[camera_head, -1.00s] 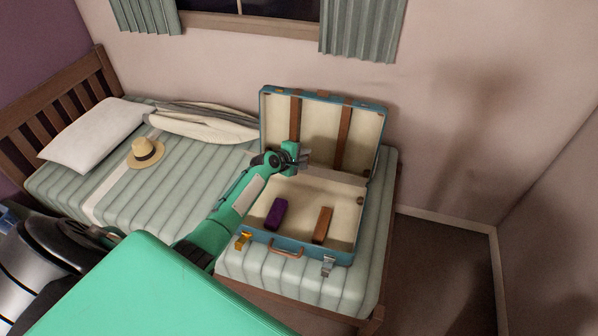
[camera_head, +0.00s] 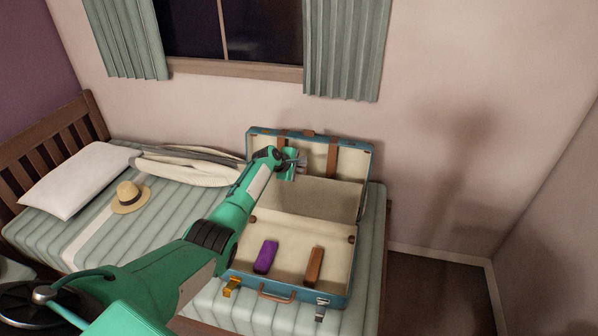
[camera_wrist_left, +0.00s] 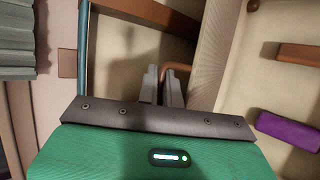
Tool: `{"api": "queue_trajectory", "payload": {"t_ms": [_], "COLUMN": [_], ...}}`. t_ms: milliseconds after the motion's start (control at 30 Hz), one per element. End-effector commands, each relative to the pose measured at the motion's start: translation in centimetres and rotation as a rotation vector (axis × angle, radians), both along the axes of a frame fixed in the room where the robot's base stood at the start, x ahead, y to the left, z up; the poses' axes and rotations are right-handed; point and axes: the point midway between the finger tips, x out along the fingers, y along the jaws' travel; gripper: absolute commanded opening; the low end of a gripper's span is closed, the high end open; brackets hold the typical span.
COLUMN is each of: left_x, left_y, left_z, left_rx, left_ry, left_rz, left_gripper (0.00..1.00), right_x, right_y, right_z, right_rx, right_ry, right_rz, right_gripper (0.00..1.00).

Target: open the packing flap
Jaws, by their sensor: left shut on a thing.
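The blue suitcase (camera_head: 338,298) lies open on the bed with its lid (camera_head: 366,165) standing up at the back. The packing flap (camera_head: 328,196) is a cream panel in the lid, leaning out from it, with two brown straps (camera_head: 332,158) behind. My left gripper (camera_head: 300,160) is at the flap's upper edge. In the left wrist view its fingers (camera_wrist_left: 163,85) are shut at a small brown loop (camera_wrist_left: 178,69) beside the flap (camera_wrist_left: 214,50), with a gap between flap and lid (camera_wrist_left: 130,50). The fingers partly hide the loop. My right gripper is out of view.
A purple block (camera_head: 265,256) and a brown block (camera_head: 314,266) lie in the suitcase's base. The wall is close behind the lid.

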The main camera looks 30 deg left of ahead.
Motion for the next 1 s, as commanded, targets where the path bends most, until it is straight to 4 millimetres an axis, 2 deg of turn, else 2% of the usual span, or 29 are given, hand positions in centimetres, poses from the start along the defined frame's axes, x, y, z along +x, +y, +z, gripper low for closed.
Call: {"api": "queue_trajectory", "payload": {"t_ms": [633,667,700,1000], "left_x": [0.65,0.65,0.64,0.56], "left_y": [0.15,0.15,0.15,0.17], "left_z": [0.18,0.18,0.17,0.12], "left_rx": [-0.005,-0.005,-0.005,-0.005], "left_ry": [0.018,0.018,0.019,0.020], "left_rz": [0.001,0.001,0.000,0.000], "left_gripper": [0.00,0.13,0.16,0.16], "right_x": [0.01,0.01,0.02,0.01], "right_y": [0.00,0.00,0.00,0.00], "right_z": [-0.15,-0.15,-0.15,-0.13], "right_rx": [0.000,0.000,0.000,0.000], "right_ry": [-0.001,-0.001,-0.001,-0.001], "right_rz": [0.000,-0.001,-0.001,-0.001], "right_gripper": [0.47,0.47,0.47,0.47]}}
